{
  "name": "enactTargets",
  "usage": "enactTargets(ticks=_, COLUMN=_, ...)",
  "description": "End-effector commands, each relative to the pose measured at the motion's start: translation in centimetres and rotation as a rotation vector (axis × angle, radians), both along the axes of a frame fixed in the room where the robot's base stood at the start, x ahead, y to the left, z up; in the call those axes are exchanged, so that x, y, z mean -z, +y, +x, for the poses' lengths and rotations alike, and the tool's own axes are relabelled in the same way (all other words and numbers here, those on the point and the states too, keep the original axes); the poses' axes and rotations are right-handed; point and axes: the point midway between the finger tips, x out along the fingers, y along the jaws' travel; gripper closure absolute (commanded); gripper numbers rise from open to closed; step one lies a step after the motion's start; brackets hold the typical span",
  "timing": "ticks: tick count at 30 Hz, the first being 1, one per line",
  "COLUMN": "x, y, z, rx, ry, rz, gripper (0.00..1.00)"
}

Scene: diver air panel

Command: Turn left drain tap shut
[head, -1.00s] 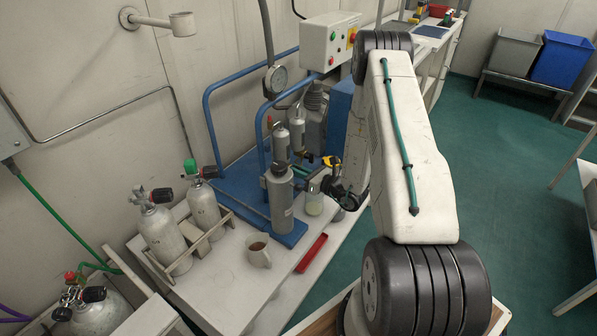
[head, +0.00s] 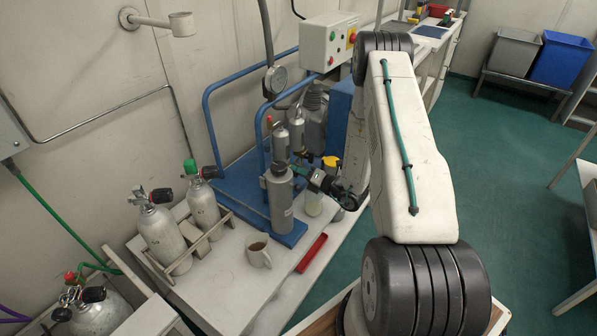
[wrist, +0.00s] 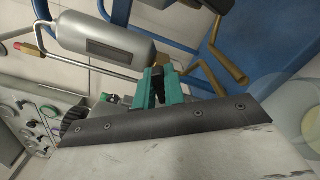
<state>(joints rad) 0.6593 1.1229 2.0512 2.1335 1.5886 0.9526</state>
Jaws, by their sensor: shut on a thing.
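My gripper (wrist: 162,86) has teal fingers, and they are shut on a small black lever (wrist: 168,75), which appears to be the left drain tap's handle. A brass spout (wrist: 205,77) sits just beside it. A second brass spout (wrist: 234,62) is farther right in the wrist view, near another black part at the top edge. In the head view my gripper (head: 313,178) is at the right side of the grey filter cylinder (head: 281,198). The tap itself is too small and hidden there to tell its angle.
Grey bottles (head: 162,232) stand in a rack at left. Blue rails (head: 207,115) rise behind the cylinder.

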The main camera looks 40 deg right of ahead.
Motion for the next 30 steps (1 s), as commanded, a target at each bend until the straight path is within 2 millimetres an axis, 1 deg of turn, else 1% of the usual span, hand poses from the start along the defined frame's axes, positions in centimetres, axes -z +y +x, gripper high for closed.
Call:
enactTargets(ticks=6, x=0.16, y=-0.08, z=-0.05, rx=0.001, ry=0.071, rz=0.191, gripper=1.0)
enactTargets(ticks=15, x=0.27, y=-0.1, z=-0.05, rx=0.001, ry=0.151, rz=0.41, gripper=1.0)
enactTargets(ticks=21, x=0.33, y=-0.1, z=-0.05, rx=0.001, ry=0.185, rz=0.505, gripper=1.0)
enactTargets(ticks=30, x=0.38, y=-0.1, z=-0.06, rx=0.002, ry=0.208, rz=0.566, gripper=1.0)
